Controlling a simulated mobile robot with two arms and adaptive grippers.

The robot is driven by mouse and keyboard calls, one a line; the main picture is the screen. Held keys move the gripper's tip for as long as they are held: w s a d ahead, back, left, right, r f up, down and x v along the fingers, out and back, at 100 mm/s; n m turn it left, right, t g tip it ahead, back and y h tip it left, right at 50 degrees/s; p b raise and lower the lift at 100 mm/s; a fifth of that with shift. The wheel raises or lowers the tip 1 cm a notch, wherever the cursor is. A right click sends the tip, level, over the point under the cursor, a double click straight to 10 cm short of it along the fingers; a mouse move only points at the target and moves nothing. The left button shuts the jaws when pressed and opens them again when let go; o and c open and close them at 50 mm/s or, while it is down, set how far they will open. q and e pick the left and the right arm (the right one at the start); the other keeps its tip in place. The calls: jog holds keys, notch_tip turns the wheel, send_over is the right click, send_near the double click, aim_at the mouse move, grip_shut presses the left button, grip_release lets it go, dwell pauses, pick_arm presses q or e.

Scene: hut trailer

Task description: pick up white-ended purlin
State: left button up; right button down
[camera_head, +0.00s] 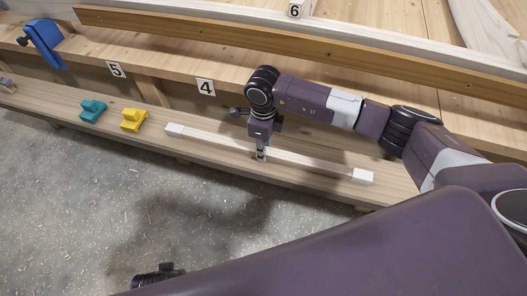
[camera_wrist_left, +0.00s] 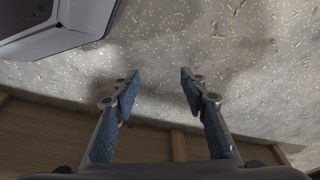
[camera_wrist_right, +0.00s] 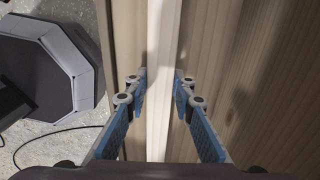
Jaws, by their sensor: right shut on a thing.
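The white-ended purlin is a long, thin pale wooden strip (camera_head: 320,165) with a white block-like end at left and another at right. It lies along the lower plank (camera_head: 60,108) in the head view. My right gripper (camera_head: 261,155) points down at its middle and is shut on it. In the right wrist view the purlin (camera_wrist_right: 161,60) runs lengthwise between the two blue-padded fingers (camera_wrist_right: 160,92). I cannot tell whether it is clear of the plank. My left gripper (camera_wrist_left: 158,88) is open and empty in the left wrist view, with floor beyond its fingertips.
A teal block-like piece (camera_head: 92,110) and a yellow one (camera_head: 133,119) sit on the lower plank, left of the purlin. A blue clamp-like piece (camera_head: 42,40) is on the upper ledge. Number cards 5 (camera_head: 116,70) and 4 (camera_head: 205,87) mark the ledge. Grey floor is open in front.

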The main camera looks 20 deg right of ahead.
jog(key=shift+r, duration=0.1)
dwell(0.3)
jog(key=shift+w+r, duration=0.1)
jog(key=shift+r, duration=0.4)
pick_arm(q)
jog(key=s+f+p, duration=0.2)
jog(key=s+f, duration=0.1)
jog(key=f, duration=0.2)
jog(key=shift+s+a+f+g, duration=0.2)
jog(key=shift+s+f+g, duration=0.1)
jog(key=shift+s+f, duration=0.05)
pick_arm(e)
notch_tip(320, 180, up, 19)
pick_arm(q)
jog(key=shift+w, duration=0.1)
